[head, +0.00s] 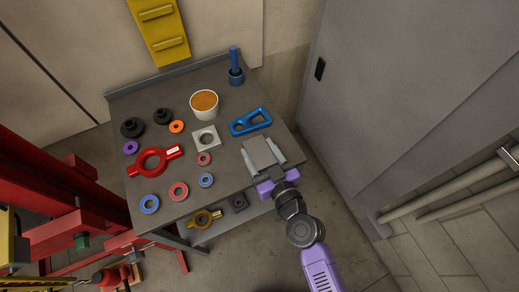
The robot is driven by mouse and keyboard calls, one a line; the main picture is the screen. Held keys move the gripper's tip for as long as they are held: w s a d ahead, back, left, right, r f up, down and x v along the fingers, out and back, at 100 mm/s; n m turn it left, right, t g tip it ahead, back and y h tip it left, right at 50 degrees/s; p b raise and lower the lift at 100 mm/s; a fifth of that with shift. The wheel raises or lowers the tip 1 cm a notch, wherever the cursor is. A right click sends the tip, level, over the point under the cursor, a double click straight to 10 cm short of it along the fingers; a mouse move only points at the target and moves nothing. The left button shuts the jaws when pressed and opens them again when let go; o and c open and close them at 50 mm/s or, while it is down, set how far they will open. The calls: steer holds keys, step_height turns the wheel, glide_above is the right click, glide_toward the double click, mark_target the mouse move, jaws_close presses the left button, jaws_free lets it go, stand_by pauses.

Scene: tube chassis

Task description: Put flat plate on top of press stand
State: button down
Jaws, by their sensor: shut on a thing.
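The flat plate (262,154) is a grey rectangle at the right front of the grey table. My gripper (261,151), purple with light grey fingers, is shut on it, with a finger along each side. The camera looks down from above, so I cannot tell whether the plate touches the table top or is held just over it. The press stand (47,160) seems to be the red steel frame at the left edge, far from my gripper. It is partly cut off by the picture.
The grey table (222,182) holds a blue bracket (250,122), a white cup (204,104), a red ring wrench (153,161), a square block (206,138) and several small rings. A grey cabinet (420,100) stands close at the right. A lower shelf holds a yellow ring tool (203,218).

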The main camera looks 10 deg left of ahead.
steer(key=shift+c, duration=2.1)
jaws_free()
steer(key=shift+f, duration=0.1)
steer(key=shift+r, duration=0.2)
steer(key=b+v, duration=0.3)
steer(key=v, duration=0.9)
steer(key=shift+f, duration=0.15)
